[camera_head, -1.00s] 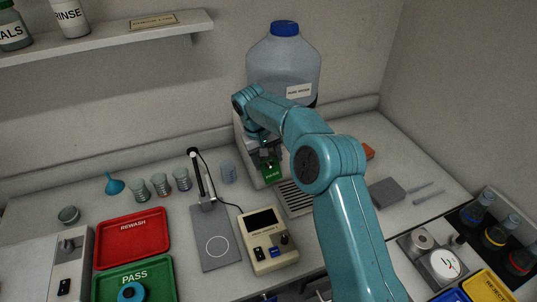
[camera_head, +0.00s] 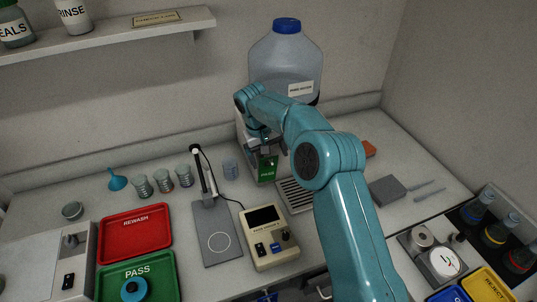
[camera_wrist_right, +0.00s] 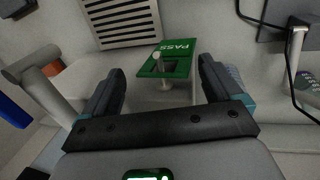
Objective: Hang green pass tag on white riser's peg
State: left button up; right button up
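The green PASS tag (camera_head: 267,168) is at the front of the white riser (camera_head: 247,152), below the large water jug. In the right wrist view the tag (camera_wrist_right: 178,68) lies between and beyond my fingers, with a pale peg (camera_wrist_right: 165,84) at its square opening. The tag appears to hang on this peg; exactly how the peg passes through is hard to tell. My right gripper (camera_wrist_right: 161,75) is open, with clear gaps between both fingers and the tag. In the head view the right gripper (camera_head: 263,141) is just above the tag, partly hidden. My left gripper is not in view.
A slotted drip grate (camera_head: 295,195) lies in front of the riser. A meter box (camera_head: 268,237) and a stand with a cable (camera_head: 217,242) are nearby. The water jug (camera_head: 285,65) stands behind. Red (camera_head: 134,250) and green (camera_head: 168,272) trays lie left.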

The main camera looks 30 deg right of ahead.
jog(key=v, duration=0.7)
jog(key=shift+r, duration=0.3)
jog(key=p+v, duration=0.4)
jog(key=v, duration=0.5)
jog(key=shift+s+f, duration=0.1)
jog(key=shift+f, duration=0.05)
